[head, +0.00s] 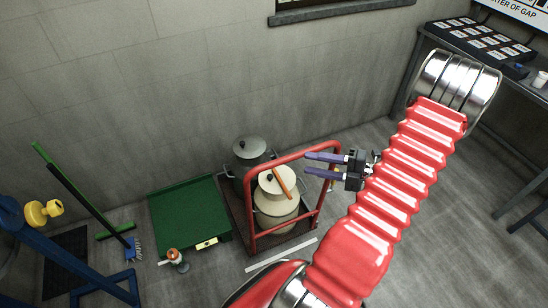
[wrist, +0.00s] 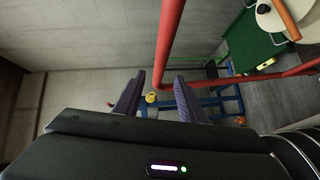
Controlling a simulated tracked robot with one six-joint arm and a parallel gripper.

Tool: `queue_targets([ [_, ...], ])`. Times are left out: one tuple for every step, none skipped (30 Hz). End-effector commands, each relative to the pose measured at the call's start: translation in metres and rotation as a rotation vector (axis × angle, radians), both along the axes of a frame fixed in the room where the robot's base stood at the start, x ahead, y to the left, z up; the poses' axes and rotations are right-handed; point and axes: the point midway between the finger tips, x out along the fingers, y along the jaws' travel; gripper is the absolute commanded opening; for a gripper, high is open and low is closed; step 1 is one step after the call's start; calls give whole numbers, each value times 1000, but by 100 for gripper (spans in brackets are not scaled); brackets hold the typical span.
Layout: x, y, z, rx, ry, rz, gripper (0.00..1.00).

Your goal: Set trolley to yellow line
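The trolley has a red tubular frame (head: 248,205) and a dark base. It stands near the wall and carries a cream lidded pot (head: 276,211) and a dark lidded pot (head: 250,148). An orange-brown bar lies over the cream lid. My gripper (head: 307,163) is open, with its two purple fingers at the frame's upper right corner. In the wrist view, a red frame tube (wrist: 170,40) appears between the spread fingertips (wrist: 160,78); I cannot tell whether they touch it. A pale strip (head: 281,255) lies on the floor before the trolley; no clearly yellow line shows.
A green tray-like platform (head: 185,215) stands left of the trolley, with a small red-and-white object (head: 175,257) at its front. Brooms (head: 85,195) and a blue stand (head: 60,255) are farther left.

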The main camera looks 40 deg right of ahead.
Motion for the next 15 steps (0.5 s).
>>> queue_targets([
  [4,3,-1,0,0,2,37],
  [7,4,-1,0,0,2,37],
  [11,6,-1,0,-1,3,37],
  [14,8,-2,0,-1,3,37],
  [17,10,-2,0,-1,4,37],
  [22,13,-3,0,-1,4,37],
  [26,15,-4,0,-1,4,37],
  [29,17,-4,0,-1,4,37],
  [34,20,-5,1,0,4,37],
  [38,22,-6,0,1,3,37],
  [41,24,-7,0,1,4,37],
  [46,27,-7,1,0,4,37],
  [50,29,-8,1,0,3,37],
  [53,31,-8,0,-1,4,37],
  [58,33,-9,0,-1,4,37],
])
